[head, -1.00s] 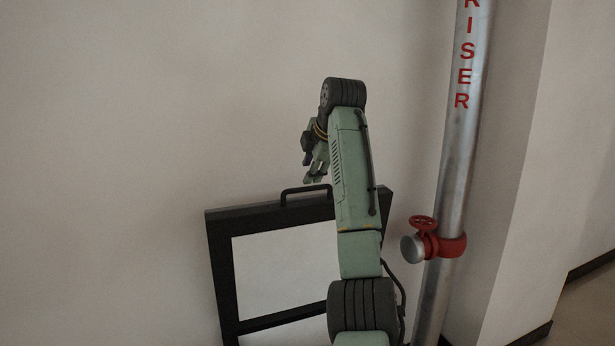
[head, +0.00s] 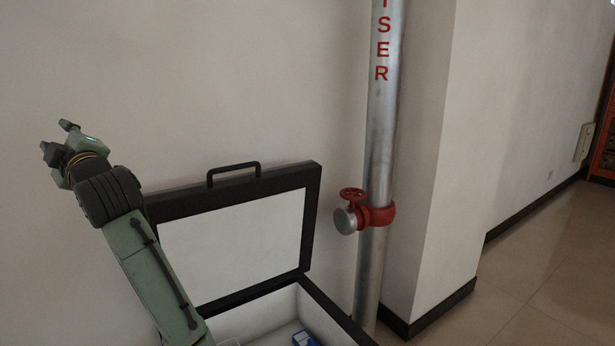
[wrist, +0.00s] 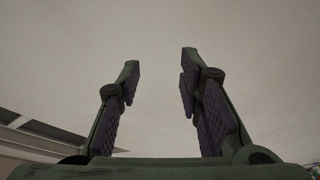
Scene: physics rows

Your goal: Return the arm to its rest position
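My gripper (head: 58,138) is at the upper left of the head view, raised above and to the left of the open case, in front of the bare wall. In the wrist view my gripper (wrist: 158,82) has its two fingers spread wide apart. Nothing is between the fingers, only a plain pale surface behind them. My arm comes up from the bottom left of the head view, and its lower part is out of the picture.
An open case (head: 236,184) with a black-framed lid and handle stands to the right of my arm. A small blue item (head: 303,339) lies in it. A metal riser pipe (head: 381,130) with a red valve (head: 378,215) stands further right. Floor (head: 540,250) is clear at right.

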